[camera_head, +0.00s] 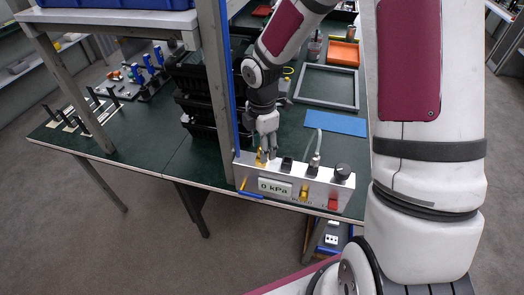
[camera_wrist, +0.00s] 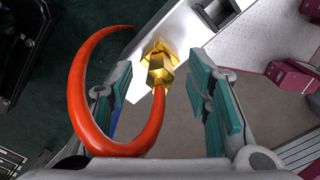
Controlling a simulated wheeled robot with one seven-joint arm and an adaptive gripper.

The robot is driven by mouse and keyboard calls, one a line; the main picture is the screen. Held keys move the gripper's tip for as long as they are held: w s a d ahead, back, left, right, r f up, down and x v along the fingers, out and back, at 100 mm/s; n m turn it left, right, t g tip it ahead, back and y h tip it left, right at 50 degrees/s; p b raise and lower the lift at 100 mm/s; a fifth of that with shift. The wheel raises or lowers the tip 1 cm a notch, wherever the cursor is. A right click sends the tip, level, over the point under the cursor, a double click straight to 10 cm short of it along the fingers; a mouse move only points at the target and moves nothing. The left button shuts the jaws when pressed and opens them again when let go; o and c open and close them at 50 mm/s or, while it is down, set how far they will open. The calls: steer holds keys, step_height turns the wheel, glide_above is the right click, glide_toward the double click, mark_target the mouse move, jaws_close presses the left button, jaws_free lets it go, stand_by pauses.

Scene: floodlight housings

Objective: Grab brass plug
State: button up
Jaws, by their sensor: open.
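The brass plug (camera_wrist: 160,70) is a shiny gold hexagonal piece with a curved orange hose (camera_wrist: 82,95) running from it. It stands at the top of the white test box (camera_wrist: 185,32). In the head view the plug is a small gold spot (camera_head: 261,158) at the left end of the box (camera_head: 290,181), partly hidden by my gripper. My gripper (camera_head: 267,146) is above that end, pointing down. In the wrist view my gripper (camera_wrist: 163,88) is open, with a teal-padded finger on each side of the plug and a gap on both sides.
The box has a "0 kPa" display (camera_head: 275,187), a yellow part (camera_head: 304,192), a red part (camera_head: 333,204) and a black knob (camera_head: 343,171). A metal post (camera_head: 215,80) and black bins (camera_head: 195,95) stand left.

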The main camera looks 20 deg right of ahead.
steer(key=shift+f, duration=0.45)
steer(key=shift+c, duration=0.2)
jaws_close()
steer(key=shift+r, duration=0.15)
